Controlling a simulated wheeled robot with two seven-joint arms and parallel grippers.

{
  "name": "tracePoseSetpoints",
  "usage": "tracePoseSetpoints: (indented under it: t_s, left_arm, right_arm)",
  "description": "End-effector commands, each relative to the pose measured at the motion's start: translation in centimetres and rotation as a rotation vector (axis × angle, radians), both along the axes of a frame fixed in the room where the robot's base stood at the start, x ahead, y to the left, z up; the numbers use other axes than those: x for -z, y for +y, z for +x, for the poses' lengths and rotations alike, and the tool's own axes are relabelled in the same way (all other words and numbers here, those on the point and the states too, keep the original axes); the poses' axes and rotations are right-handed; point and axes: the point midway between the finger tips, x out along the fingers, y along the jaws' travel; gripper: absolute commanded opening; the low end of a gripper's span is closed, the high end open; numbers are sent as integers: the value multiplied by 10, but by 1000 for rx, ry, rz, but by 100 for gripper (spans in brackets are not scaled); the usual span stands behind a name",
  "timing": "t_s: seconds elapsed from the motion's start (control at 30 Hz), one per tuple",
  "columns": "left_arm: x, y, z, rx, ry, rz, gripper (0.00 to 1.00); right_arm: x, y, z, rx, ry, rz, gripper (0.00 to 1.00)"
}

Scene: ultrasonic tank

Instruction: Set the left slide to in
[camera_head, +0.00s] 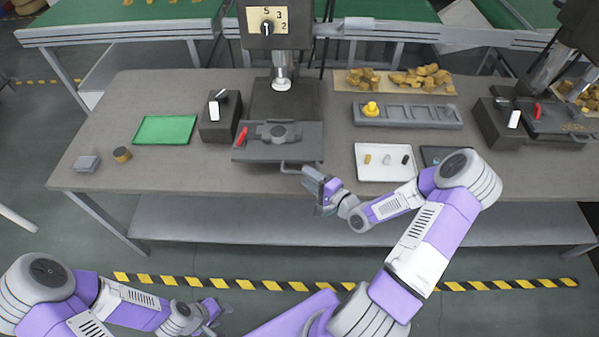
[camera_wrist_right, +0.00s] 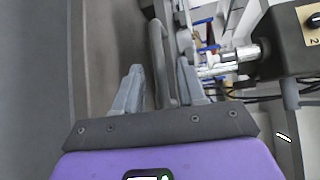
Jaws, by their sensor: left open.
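The left slide (camera_head: 254,153) is a dark grey plate with a round fixture and a red lever on it. It sits forward of the press column, towards the table's front edge. Its grey bar handle (camera_head: 303,168) projects from the front edge; it also shows in the right wrist view (camera_wrist_right: 158,55). My right gripper (camera_head: 322,188) is just in front of the handle. In the wrist view its two fingers (camera_wrist_right: 160,92) are apart, with the handle's bar between them and gaps visible. My left gripper (camera_head: 219,313) is low at the left, in front of the table, away from the slide and empty.
A black block with a white switch (camera_head: 214,112) stands left of the slide, beside a green mat (camera_head: 165,130). A white tray (camera_head: 370,174) with small parts lies to the right. A second press slide (camera_head: 555,122) is at the far right.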

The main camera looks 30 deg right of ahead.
Motion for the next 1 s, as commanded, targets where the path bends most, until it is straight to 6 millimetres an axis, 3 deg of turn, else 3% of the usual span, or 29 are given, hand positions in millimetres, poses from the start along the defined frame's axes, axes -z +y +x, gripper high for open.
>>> tracePoseSetpoints:
  t_s: [0.23,0.6,0.67,0.87,1.0]
  left_arm:
    - [3,0,0,0,0,0,43]
    - [3,0,0,0,0,0,43]
    - [3,0,0,0,0,0,43]
    - [3,0,0,0,0,0,43]
    - [3,0,0,0,0,0,43]
  right_arm:
    - [6,9,34,0,1,1,40]
    - [7,10,41,1,2,-1,40]
    - [7,10,41,1,2,-1,34]
    - [7,10,41,1,2,-1,3]
    - [7,10,41,1,2,-1,0]
